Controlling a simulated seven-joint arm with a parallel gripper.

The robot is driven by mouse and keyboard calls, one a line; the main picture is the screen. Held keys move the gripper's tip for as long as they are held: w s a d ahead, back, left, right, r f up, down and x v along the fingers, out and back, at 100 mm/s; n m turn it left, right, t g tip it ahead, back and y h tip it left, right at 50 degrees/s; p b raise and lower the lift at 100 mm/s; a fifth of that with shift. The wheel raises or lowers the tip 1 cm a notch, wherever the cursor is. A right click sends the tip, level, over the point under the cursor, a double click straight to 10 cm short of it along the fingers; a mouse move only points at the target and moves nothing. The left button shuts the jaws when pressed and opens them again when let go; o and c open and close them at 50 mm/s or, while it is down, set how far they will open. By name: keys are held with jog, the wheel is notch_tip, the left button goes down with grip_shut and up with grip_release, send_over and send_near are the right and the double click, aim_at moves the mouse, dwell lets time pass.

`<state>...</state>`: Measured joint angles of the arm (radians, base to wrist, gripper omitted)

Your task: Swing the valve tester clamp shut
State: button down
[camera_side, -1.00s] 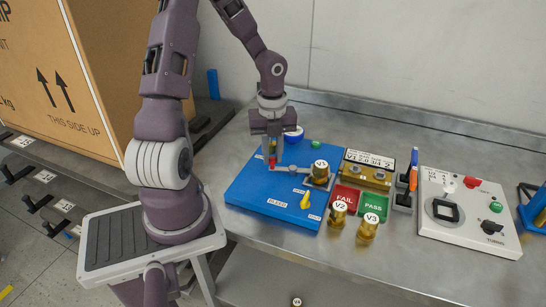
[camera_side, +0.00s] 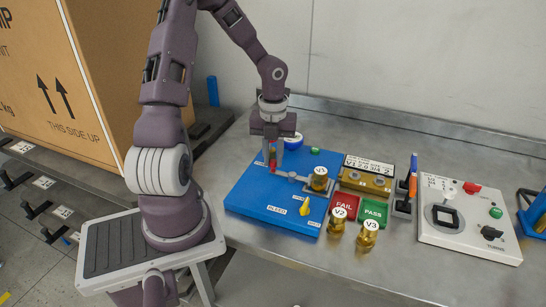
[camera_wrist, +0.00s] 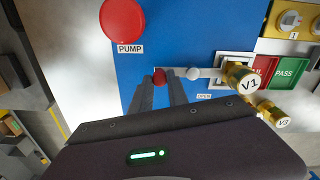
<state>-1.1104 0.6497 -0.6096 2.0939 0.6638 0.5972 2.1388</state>
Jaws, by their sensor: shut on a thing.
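The blue valve tester (camera_side: 250,195) sits on the steel bench. Its clamp is a grey lever (camera_side: 291,175) with a red knob (camera_side: 272,169) at its left end. The lever runs right, past a round pivot, toward the brass valve V1 (camera_side: 319,180), which stands in the tester. In the wrist view the lever (camera_wrist: 190,72) also lies crosswise and reaches a pale frame beside V1 (camera_wrist: 238,77). My gripper (camera_side: 273,163) points down and is shut on the red knob; its fingers (camera_wrist: 160,86) partly hide the knob in the wrist view.
A big red PUMP button (camera_wrist: 122,18) is close to my fingers. A yellow lever (camera_side: 305,206) is at the tester's front. Valves V2 (camera_side: 338,216) and V3 (camera_side: 368,231) stand by the red FAIL (camera_side: 348,202) and green PASS (camera_side: 376,208) pads. A white control box (camera_side: 465,225) stands right.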

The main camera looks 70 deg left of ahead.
jog(key=c, duration=1.3)
grip_release()
notch_tip(320, 180, up, 7)
jog(key=shift+r, duration=0.1)
jog(key=s+d+r+n+t, duration=0.2)
jog(key=s+d+r+n, duration=0.2)
jog(key=d+n, duration=0.3)
jog(key=s+d+r+n+t, duration=0.1)
jog(key=s+d+r+n, duration=0.3)
jog(key=d+n, duration=0.3)
jog(key=s+d+r+n+t, duration=0.2)
jog(key=s+d+r+n, duration=0.2)
jog(key=d+n, duration=0.3)
jog(key=shift+d+r+n+t, duration=0.15)
jog(key=shift+r+n, duration=0.3)
jog(key=shift+n, duration=0.35)
jog(key=shift+r+n+t, duration=0.15)
jog(key=shift+r+n, duration=0.3)
jog(key=shift+n, duration=0.35)
